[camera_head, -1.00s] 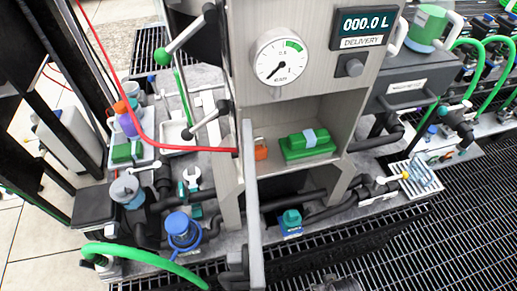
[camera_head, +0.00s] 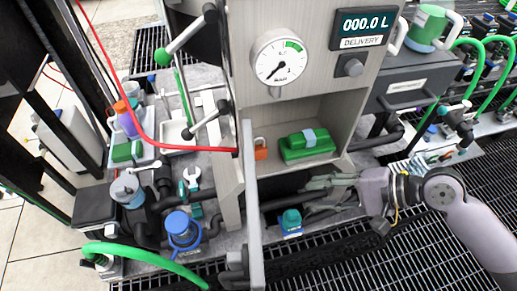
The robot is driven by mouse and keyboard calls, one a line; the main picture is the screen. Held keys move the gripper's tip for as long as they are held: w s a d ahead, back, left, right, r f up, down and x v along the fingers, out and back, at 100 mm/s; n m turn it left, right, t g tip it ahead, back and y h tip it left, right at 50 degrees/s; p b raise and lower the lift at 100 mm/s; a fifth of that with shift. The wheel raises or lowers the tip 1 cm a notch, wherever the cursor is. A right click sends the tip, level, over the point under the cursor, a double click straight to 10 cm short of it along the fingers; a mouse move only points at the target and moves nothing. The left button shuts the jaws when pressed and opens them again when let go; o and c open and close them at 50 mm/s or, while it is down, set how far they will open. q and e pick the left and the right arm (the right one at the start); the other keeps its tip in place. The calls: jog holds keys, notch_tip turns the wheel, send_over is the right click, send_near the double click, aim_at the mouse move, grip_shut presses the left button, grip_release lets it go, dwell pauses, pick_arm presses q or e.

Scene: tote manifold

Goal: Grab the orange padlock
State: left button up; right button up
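The orange padlock (camera_head: 261,153) stands in the recess of the grey cabinet, just right of a thin upright grey plate (camera_head: 252,205). Its shackle shows at the top; the plate's edge is close to its left side. A green case (camera_head: 307,146) with a light blue band sits to its right in the same recess. My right gripper (camera_head: 312,194) comes in from the right, below and to the right of the recess. Its grey fingers look spread, with nothing between them, and it is apart from the padlock. My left gripper is not in view.
A pressure gauge (camera_head: 279,58) and a delivery display (camera_head: 363,23) are above the recess. Black pipes and a teal-topped valve (camera_head: 291,221) lie below it. A red hose (camera_head: 160,143) crosses at left. A dark grating (camera_head: 420,255) covers the lower right.

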jog(key=w+d+r+m+t+y, duration=0.1)
jog(key=w+d+r+m, duration=0.1)
jog(key=w+r+m, duration=0.3)
jog(key=d+r+m+y, duration=0.1)
jog(key=d+r+m, duration=0.1)
jog(key=r+m, duration=0.3)
jog(key=n+p, duration=0.1)
jog(key=p, duration=0.3)
send_near(263, 139)
jog(key=shift+x, duration=0.95)
jog(key=shift+w+a+f, duration=0.3)
jog(key=shift+a+f, duration=0.05)
jog(key=shift+a, duration=0.1)
jog(key=p+x, duration=0.1)
jog(key=x, duration=0.3)
jog(key=shift+a+r, duration=0.1)
jog(key=shift+a, duration=0.05)
jog(key=shift+w+a+f+p, duration=0.1)
jog(key=shift+a+f+p, duration=0.2)
jog(key=shift+a, duration=0.1)
jog(key=shift+d, duration=0.1)
jog(key=shift+c, duration=0.7)
grip_shut()
